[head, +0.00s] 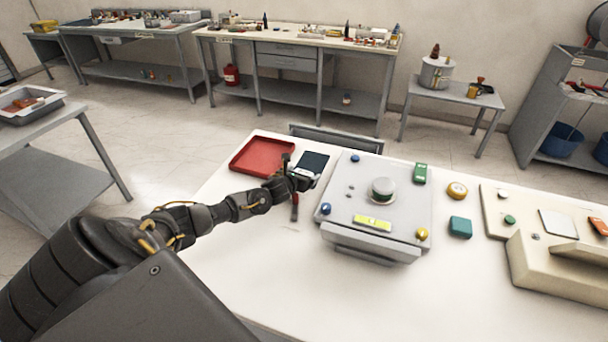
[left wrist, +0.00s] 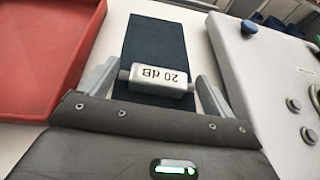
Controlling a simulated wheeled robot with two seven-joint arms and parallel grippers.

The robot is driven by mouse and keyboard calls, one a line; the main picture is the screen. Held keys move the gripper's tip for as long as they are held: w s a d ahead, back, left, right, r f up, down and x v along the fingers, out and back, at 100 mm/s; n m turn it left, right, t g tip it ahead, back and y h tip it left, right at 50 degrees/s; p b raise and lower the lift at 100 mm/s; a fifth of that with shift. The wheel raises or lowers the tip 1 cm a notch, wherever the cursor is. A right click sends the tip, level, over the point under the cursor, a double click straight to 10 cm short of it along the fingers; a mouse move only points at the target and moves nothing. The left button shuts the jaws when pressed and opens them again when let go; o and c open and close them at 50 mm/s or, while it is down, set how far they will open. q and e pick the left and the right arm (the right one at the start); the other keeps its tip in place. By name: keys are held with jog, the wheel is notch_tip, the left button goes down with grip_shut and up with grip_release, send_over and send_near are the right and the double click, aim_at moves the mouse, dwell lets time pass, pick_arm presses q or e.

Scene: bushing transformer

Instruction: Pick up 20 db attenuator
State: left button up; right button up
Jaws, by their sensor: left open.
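The 20 dB attenuator (left wrist: 160,77) is a small white block with short metal ends, labelled "20 dB", upside down in the left wrist view. It lies on a dark blue pad (left wrist: 150,42), which also shows in the head view (head: 314,161). My left gripper (head: 300,178) is open over the near part of the pad. In the left wrist view its two fingers stand on either side of the attenuator, with gaps between. In the head view I cannot make out the attenuator by the gripper. My right gripper is not in view.
A red tray (head: 262,157) lies left of the pad; its wall is close to the left finger in the wrist view. A grey box with knobs (head: 345,200) stands just right. Clear white tabletop (head: 285,260) lies in front.

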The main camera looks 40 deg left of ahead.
pick_arm(q)
jog(key=c, duration=1.1)
jog(key=shift+r, duration=0.1)
jog(key=shift+r, duration=0.5)
jog(key=s+a+r+b, duration=0.1)
jog(key=a+r+b, duration=0.1)
jog(key=a+r, duration=0.2)
jog(key=s+a+r+b, duration=0.2)
jog(key=a+r, duration=0.2)
jog(key=a, duration=0.1)
jog(key=s+a+r+b, duration=0.1)
jog(key=a+r+b, duration=0.1)
jog(key=a+r, duration=0.1)
jog(key=shift+s+a+r+b, duration=0.3)
jog(key=shift+a+r+b, duration=0.1)
jog(key=shift+a, duration=0.3)
